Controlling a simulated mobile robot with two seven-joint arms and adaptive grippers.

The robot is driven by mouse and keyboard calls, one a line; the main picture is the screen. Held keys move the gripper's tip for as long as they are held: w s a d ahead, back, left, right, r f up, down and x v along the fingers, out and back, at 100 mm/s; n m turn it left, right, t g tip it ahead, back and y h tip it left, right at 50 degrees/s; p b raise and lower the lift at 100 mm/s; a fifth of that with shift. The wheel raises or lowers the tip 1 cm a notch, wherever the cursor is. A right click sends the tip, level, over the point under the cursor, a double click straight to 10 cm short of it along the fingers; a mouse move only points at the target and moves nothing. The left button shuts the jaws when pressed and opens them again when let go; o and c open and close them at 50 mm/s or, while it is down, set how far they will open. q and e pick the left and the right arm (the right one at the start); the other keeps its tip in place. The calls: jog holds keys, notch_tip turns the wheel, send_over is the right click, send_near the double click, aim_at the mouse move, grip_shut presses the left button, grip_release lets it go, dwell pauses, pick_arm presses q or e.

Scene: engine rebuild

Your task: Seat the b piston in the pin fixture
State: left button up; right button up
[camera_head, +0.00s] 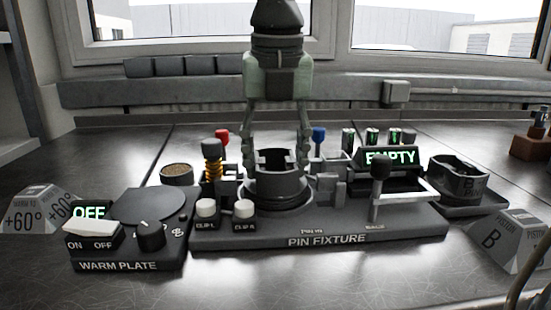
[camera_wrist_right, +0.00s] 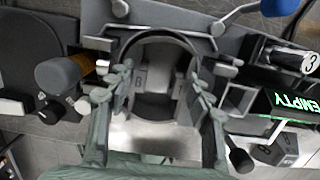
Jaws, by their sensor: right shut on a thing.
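The pin fixture (camera_head: 325,240) stands in the middle of the bench, with a round dark cup (camera_head: 278,196). My right gripper (camera_head: 275,155) points down over the cup, its two fingers shut on the dark b piston (camera_head: 276,162). In the right wrist view the gripper (camera_wrist_right: 160,78) has a finger on each side of the piston (camera_wrist_right: 160,100), and I look into its open end, where a letter shows on an inner block. The piston is upright at the cup; whether it rests on the cup's floor is hidden. My left gripper is not in view.
The warm plate (camera_head: 150,205), reading OFF, is at the left. A lit EMPTY sign (camera_head: 390,158) and a black-knobbed lever (camera_head: 380,168) stand right of the cup. A dark tray (camera_head: 478,208) and a B piston label block (camera_head: 508,240) are farther right.

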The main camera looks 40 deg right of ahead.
jog(key=shift+f, duration=0.25)
dwell(0.6)
jog(key=o, duration=1.6)
jog(key=shift+o, duration=0.6)
jog(key=o, duration=0.3)
jog(key=shift+r+p, duration=1.55)
jog(key=shift+r, duration=1.55)
